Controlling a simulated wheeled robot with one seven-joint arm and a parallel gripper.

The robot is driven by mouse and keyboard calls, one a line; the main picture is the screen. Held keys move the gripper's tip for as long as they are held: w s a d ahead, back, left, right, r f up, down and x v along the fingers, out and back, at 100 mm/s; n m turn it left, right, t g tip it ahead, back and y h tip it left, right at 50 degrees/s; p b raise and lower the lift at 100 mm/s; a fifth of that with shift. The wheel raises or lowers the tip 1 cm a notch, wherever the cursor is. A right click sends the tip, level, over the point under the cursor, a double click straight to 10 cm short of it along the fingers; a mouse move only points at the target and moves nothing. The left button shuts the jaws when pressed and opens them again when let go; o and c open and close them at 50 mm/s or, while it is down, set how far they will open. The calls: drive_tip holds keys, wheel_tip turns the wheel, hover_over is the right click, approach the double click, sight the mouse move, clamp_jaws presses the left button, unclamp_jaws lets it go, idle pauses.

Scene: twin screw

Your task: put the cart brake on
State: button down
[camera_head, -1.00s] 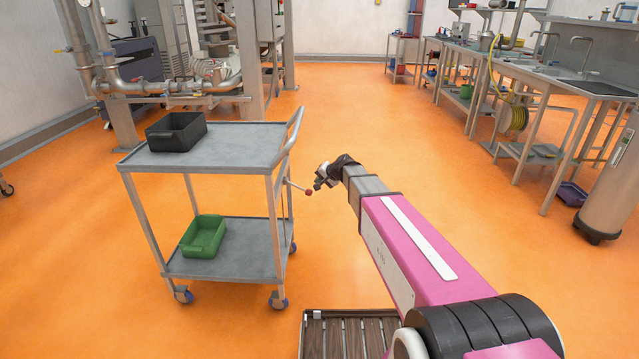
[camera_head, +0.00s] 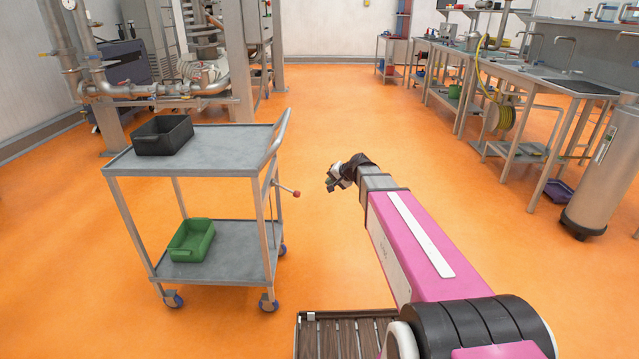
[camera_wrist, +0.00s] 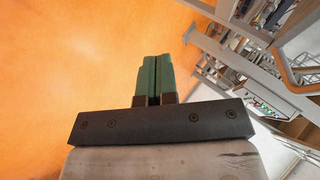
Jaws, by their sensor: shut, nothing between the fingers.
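The grey two-shelf cart (camera_head: 222,152) stands on the orange floor left of centre in the head view. Its brake lever (camera_head: 285,189) sticks out from the right side below the handle and ends in a red knob (camera_head: 296,194). My gripper (camera_head: 331,184) is to the right of the knob, apart from it, with floor showing between them. In the wrist view, the green fingers of my gripper (camera_wrist: 154,76) are together with nothing between them. The wrist view shows floor and benches, and I do not see the cart or lever there.
A black bin (camera_head: 162,137) is on the cart's top shelf and a green bin (camera_head: 191,240) on the lower one. Piping equipment (camera_head: 165,85) stands behind the cart. Workbenches (camera_head: 535,85) and a steel cylinder (camera_head: 603,170) are at the right. The middle floor is clear.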

drive_tip(key=s+d+r, duration=0.4)
drive_tip(key=s+d, duration=0.2)
drive_tip(key=d, duration=0.3)
drive_tip(key=shift+d+r, duration=0.25)
drive_tip(key=shift+r, duration=0.15)
drive_tip(key=s+d+f+n+g+h, duration=0.1)
drive_tip(key=s+f+n+g+h, duration=0.1)
drive_tip(key=s+f, duration=0.6)
drive_tip(key=s+d+f+n+g+h, duration=0.1)
drive_tip(key=s+f+n+g+h, duration=0.1)
drive_tip(key=s+f+g+h, duration=0.2)
drive_tip(key=s+f+h, duration=0.1)
drive_tip(key=s+f, duration=0.2)
drive_tip(key=s, duration=0.5)
drive_tip(key=shift+s+d+f, duration=0.35)
drive_tip(key=shift+s+d, duration=0.05)
drive_tip(key=shift+a, duration=0.1)
